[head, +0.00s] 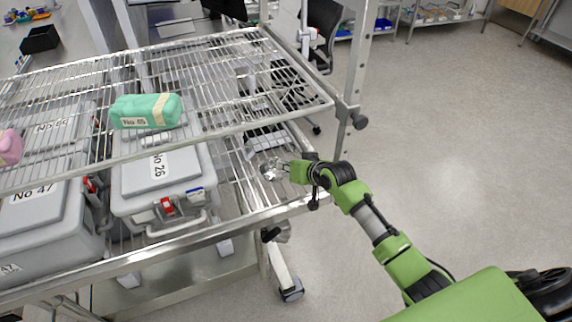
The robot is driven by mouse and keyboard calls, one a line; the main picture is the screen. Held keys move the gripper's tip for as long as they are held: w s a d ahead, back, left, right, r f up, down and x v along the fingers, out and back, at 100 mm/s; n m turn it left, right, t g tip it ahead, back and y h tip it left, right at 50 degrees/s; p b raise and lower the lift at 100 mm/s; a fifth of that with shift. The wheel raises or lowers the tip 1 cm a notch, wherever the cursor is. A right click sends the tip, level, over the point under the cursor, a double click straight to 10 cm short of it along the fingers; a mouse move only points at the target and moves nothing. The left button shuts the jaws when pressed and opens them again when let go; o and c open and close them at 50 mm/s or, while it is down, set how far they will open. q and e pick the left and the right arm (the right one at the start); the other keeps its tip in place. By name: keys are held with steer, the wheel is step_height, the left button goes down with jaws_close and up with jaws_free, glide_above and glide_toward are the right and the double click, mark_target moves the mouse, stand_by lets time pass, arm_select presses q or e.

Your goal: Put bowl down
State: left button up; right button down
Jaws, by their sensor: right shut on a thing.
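My right arm comes in from the lower right, and its green gripper (288,171) is shut on a small shiny metallic bowl (270,170). The bowl is at the right end of the wire rack's lower shelf (262,214), to the right of the grey box marked No 26 (150,174). I cannot tell whether the bowl touches the shelf. The gripper's fingers are small in the picture and partly hidden. My left gripper is out of view.
The upper wire shelf (225,85) overhangs the lower one and bears a green wrapped pack (140,112) and a pink item (8,148). A metal post (358,60) stands right of the gripper. Another grey box (40,230) fills the left. Floor at right is clear.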

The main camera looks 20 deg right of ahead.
steer(key=shift+f, duration=0.25)
steer(key=c, duration=2.2)
jaws_free()
steer(key=b+v, duration=0.1)
steer(key=v, duration=1.1)
